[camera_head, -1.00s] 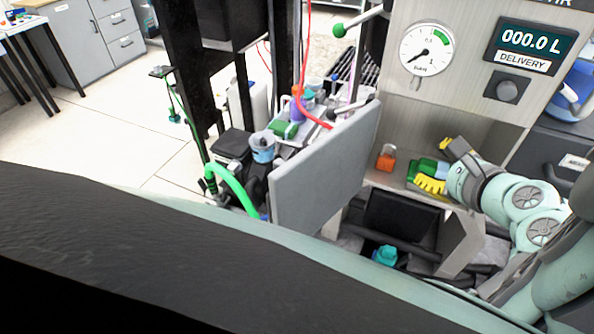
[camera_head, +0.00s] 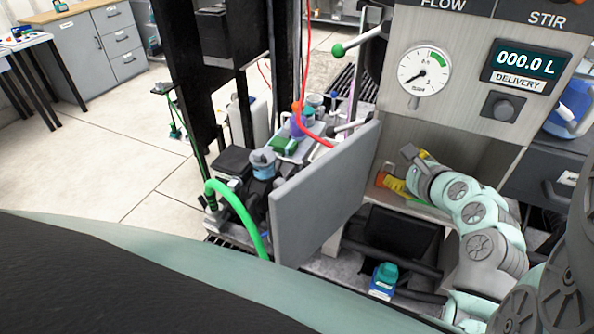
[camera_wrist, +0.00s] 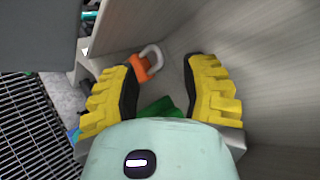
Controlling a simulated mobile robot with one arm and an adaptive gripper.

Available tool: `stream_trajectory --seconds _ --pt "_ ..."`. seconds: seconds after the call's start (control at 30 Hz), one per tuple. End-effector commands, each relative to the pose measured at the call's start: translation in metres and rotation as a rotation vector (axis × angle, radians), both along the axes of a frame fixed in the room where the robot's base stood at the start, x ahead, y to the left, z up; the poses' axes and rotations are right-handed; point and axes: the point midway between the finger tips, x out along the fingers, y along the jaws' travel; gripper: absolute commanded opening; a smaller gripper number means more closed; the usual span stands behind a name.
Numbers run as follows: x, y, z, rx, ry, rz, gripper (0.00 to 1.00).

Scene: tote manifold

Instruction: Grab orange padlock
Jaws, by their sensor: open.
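The orange padlock (camera_wrist: 140,68) with a pale grey shackle sits on the shelf inside the cabinet. In the wrist view it is just beyond the tip of the left yellow finger, off to the left of the middle of the jaws. In the head view only a small orange part of the padlock (camera_head: 380,179) shows beside the yellow finger. My gripper (camera_wrist: 163,68) is open and empty, with its two yellow fingers spread. In the head view my gripper (camera_head: 394,184) reaches into the cabinet opening. I cannot tell whether the left finger touches the padlock.
A green object (camera_wrist: 160,106) lies below the fingers in the wrist view. The open grey cabinet door (camera_head: 322,195) stands left of the opening. The cabinet's side wall (camera_wrist: 272,70) is close on the right. A blue-and-teal object (camera_head: 384,280) sits in the lower compartment.

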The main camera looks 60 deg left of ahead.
Motion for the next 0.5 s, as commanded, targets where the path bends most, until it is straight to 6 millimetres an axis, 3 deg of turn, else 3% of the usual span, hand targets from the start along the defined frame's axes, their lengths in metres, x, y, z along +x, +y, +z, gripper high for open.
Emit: stream_trajectory --seconds 0.3,0.5 --pt "0.006 0.029 -0.014 -0.003 0.0 0.007 0.45" --pt "0.009 0.036 -0.019 -0.001 0.001 0.004 0.45"
